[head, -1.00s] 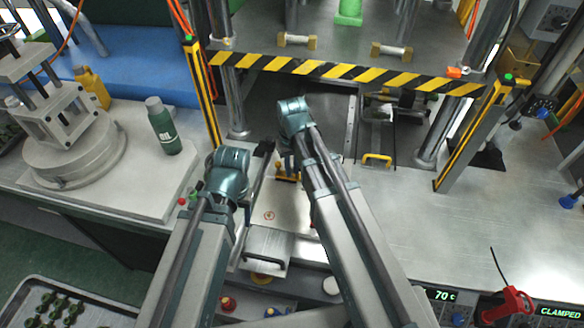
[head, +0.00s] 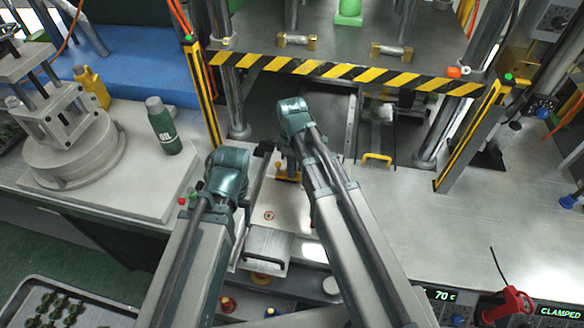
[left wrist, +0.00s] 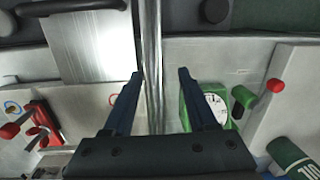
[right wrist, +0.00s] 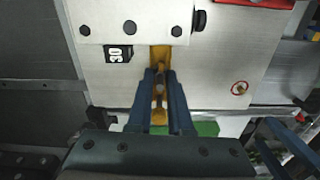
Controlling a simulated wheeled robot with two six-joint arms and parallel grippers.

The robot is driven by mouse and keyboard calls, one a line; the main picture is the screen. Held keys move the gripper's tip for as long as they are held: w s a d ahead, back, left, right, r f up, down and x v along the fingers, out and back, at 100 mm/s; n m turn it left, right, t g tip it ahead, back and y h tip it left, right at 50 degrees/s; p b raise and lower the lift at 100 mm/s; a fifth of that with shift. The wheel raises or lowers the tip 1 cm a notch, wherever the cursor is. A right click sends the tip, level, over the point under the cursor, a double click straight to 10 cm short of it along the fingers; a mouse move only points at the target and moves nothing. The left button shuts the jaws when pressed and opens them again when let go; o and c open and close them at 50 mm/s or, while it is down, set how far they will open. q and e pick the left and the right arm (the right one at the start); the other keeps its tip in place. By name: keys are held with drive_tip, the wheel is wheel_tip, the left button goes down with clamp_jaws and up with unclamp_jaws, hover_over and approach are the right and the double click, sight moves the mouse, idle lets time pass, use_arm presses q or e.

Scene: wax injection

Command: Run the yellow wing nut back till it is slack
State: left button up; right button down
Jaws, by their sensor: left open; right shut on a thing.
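The yellow wing nut (right wrist: 159,117) shows between the fingers of my right gripper in the right wrist view. It is a narrow upright yellow piece next to a plate marked 30. My right gripper (right wrist: 160,78) is shut on it, and the fingers hide part of it. In the head view a yellow piece (head: 287,175) shows just below my right wrist; the fingertips there are mostly hidden. My left gripper (left wrist: 158,76) is open and empty. In the left wrist view its fingers are above a metal edge, with a green-cased dial (left wrist: 213,108) beyond the right finger.
A yellow-and-black striped bar (head: 345,73) crosses behind my arms. A yellow handle (head: 377,158) is right of my right gripper. A green oil bottle (head: 163,127) stands at the left. A display reads CLAMPED (head: 560,312).

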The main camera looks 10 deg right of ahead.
drive_tip(key=n, duration=0.5)
drive_tip(key=shift+n, duration=0.3)
drive_tip(key=n, duration=0.5)
drive_tip(key=shift+n, duration=0.3)
drive_tip(key=c, duration=0.8)
unclamp_jaws()
use_arm(q)
drive_tip(key=shift+r, duration=0.1)
use_arm(e)
drive_tip(key=shift+r, duration=0.1)
use_arm(q)
wheel_tip(320, 180, up, 14)
drive_tip(key=p, duration=1.3)
drive_tip(key=shift+f+p, duration=0.2)
drive_tip(key=shift+p, duration=0.2)
use_arm(e)
wheel_tip(320, 180, up, 14)
drive_tip(key=shift+f, duration=0.2)
